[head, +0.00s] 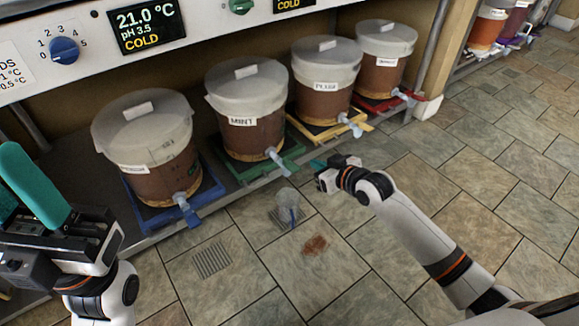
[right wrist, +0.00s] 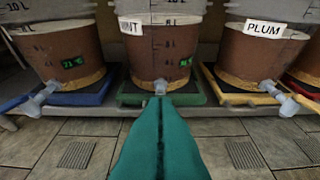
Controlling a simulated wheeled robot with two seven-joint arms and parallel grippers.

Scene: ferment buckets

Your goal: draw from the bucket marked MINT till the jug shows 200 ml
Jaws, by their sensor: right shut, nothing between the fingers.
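The bucket marked MINT (head: 252,135) is brown with a pale lid and stands on a green base (head: 290,160). Its pale tap (head: 277,160) points out over the floor; the tap also shows in the right wrist view (right wrist: 160,87). The clear jug (head: 287,205) stands on the floor just below and in front of the tap; its level is too small to read. My right gripper (head: 318,163) is shut and empty, right of the tap. In the right wrist view its teal fingers (right wrist: 160,125) point at the tap. My left gripper (head: 25,190) is at the left edge; its opening is unclear.
A bucket on a blue base (head: 135,205) stands left of MINT. The PLUM bucket (head: 325,100) on yellow and another on red (head: 382,75) stand right. A brown stain (head: 316,244) and a floor grate (head: 211,261) lie in front. Open tiled floor is at right.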

